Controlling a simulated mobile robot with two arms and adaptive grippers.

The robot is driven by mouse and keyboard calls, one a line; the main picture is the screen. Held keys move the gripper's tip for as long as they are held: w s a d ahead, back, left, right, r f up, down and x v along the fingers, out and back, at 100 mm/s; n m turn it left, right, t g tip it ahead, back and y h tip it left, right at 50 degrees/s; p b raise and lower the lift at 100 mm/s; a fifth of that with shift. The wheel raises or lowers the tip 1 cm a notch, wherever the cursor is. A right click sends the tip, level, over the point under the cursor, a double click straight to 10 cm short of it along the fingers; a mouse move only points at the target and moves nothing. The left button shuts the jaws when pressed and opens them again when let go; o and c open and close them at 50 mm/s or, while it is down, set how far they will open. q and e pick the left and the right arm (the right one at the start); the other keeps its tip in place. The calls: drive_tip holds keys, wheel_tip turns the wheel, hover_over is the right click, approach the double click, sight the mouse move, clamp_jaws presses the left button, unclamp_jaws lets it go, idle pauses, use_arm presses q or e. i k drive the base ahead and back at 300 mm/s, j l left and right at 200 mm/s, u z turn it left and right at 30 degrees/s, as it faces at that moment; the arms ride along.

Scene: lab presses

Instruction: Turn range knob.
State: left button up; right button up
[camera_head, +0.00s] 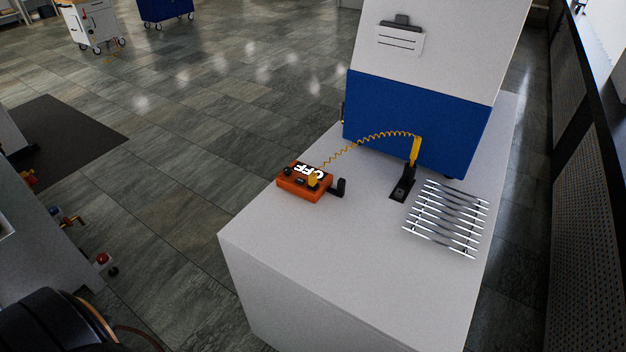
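An orange control box (305,183) sits on the left part of a light grey cabinet top. Its upper face carries white lettering that seems to read "OFF" and small dark controls. I cannot tell which of them is the range knob. A black handle-like part (339,187) sticks out at its right side. A coiled yellow cord (370,139) runs from the box to a yellow probe (415,150) standing upright in a black holder (402,186). Neither of my grippers shows in the head view.
A metal slatted rack (446,217) lies right of the holder. A white and blue block (415,122) stands at the back of the cabinet (330,265). The front of the top is clear. A dark perforated panel (585,220) borders the right. Rolling carts (92,24) stand far left.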

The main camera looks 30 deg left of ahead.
sight(288, 171)
drive_tip(key=j, duration=0.45)
drive_tip(key=i+j+z, duration=0.1)
drive_tip(key=j+z, duration=0.2)
drive_tip(key=j, duration=1.15)
drive_tip(key=k+j+z, duration=0.1)
drive_tip(key=j+z, duration=0.2)
drive_tip(key=j, duration=1.1)
drive_tip(key=i+j+z, duration=0.3)
drive_tip(key=j, duration=0.95)
drive_tip(key=i+j+z, duration=0.2)
drive_tip(key=j+z, duration=0.15)
drive_tip(key=j, duration=0.95)
drive_tip(key=j+z, duration=0.3)
drive_tip(key=j, duration=1.55)
drive_tip(key=k+j+z, duration=0.1)
drive_tip(key=j, duration=0.4)
drive_tip(key=z, duration=1)
